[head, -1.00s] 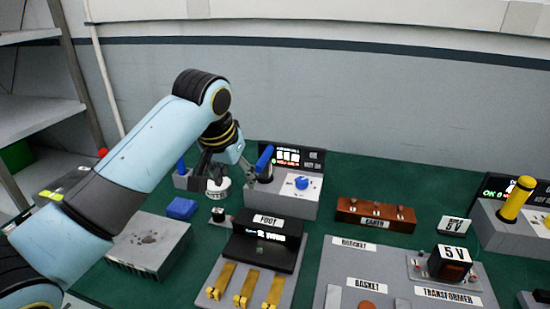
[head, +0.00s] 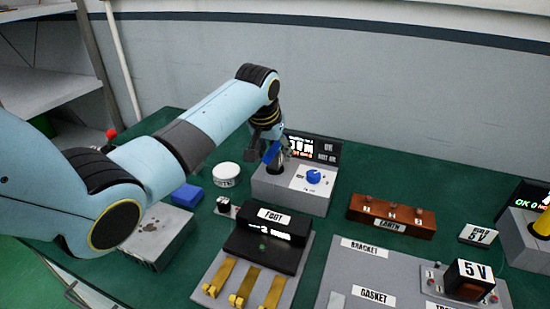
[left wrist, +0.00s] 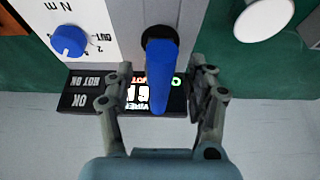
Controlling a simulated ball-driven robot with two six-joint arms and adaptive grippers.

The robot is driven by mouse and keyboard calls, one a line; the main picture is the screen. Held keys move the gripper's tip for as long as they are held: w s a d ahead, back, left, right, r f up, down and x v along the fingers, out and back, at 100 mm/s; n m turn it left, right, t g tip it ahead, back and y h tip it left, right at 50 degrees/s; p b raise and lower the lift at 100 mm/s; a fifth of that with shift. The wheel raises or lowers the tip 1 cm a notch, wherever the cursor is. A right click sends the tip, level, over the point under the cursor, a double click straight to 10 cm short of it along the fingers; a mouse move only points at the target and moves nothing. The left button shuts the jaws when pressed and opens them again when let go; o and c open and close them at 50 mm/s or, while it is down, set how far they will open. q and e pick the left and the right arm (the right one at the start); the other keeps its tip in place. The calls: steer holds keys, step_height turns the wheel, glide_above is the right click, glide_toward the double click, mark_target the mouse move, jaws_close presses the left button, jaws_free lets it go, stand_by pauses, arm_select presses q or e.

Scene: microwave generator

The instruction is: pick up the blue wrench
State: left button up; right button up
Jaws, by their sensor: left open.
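The blue wrench (head: 272,152) stands with its blue handle up in the hole of a grey tester box (head: 287,191), in front of a lit display. In the left wrist view the blue handle (left wrist: 161,80) rises from a dark round hole toward the camera. My left gripper (head: 265,140) is open and right at the handle. In the left wrist view its two fingers (left wrist: 161,88) are on either side of the handle, with a visible gap on each side. The wrench's lower part is hidden in the hole. My right gripper is not in view.
A blue knob (head: 313,176) sits on the tester's white panel. A white round tin (head: 227,174) and a blue block (head: 187,195) are to the left. A black FOOT unit (head: 268,238) is in front, and a brown EARTH block (head: 391,215) to the right.

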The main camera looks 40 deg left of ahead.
arm_select(q)
steer(key=shift+x, duration=0.75)
steer(key=shift+w+f, duration=0.15)
steer(key=shift+f, duration=0.25)
steer(key=shift+c, duration=1.2)
steer(key=c, duration=0.9)
jaws_close()
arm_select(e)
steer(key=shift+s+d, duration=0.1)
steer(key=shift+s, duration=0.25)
